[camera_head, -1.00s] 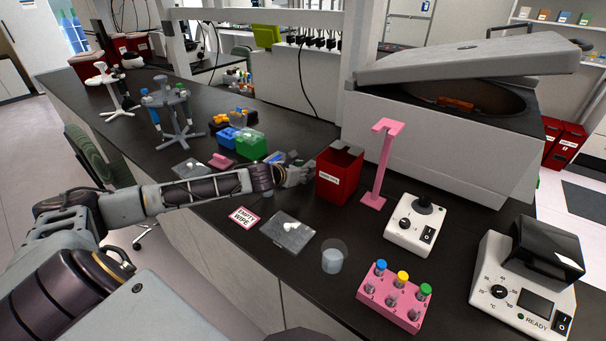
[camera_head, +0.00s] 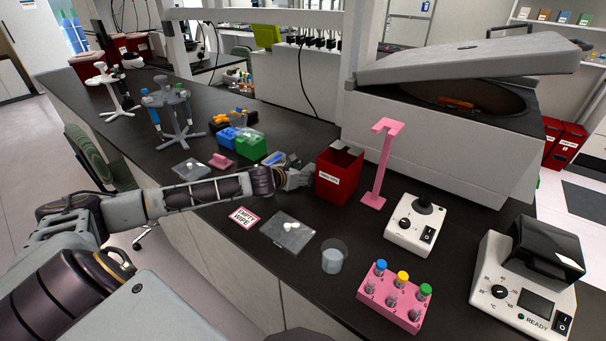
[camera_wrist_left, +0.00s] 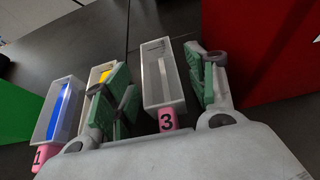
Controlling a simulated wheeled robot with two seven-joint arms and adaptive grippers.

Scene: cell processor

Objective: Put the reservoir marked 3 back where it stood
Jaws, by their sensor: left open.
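In the left wrist view, the reservoir marked 3 (camera_wrist_left: 160,75) is a narrow, clear, open-topped trough with a pink tab reading 3 at its near end. My left gripper (camera_wrist_left: 160,88) is open, with green-padded fingers on either side of this reservoir; I cannot tell whether a pad touches it. To its left stand a reservoir with yellow inside (camera_wrist_left: 101,73), partly hidden by the left finger, and the blue one marked 1 (camera_wrist_left: 62,110). In the head view my left gripper (camera_head: 297,178) is left of the red bin and largely hides the reservoirs. My right gripper is not in view.
The red bin (camera_head: 337,178) stands close to the right of my left gripper. A green box (camera_head: 250,145) is behind and left. A pink stand (camera_head: 383,165), a beaker (camera_head: 333,257) and a pink tube rack (camera_head: 396,297) are farther right. A small lidded plate (camera_head: 287,232) lies in front.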

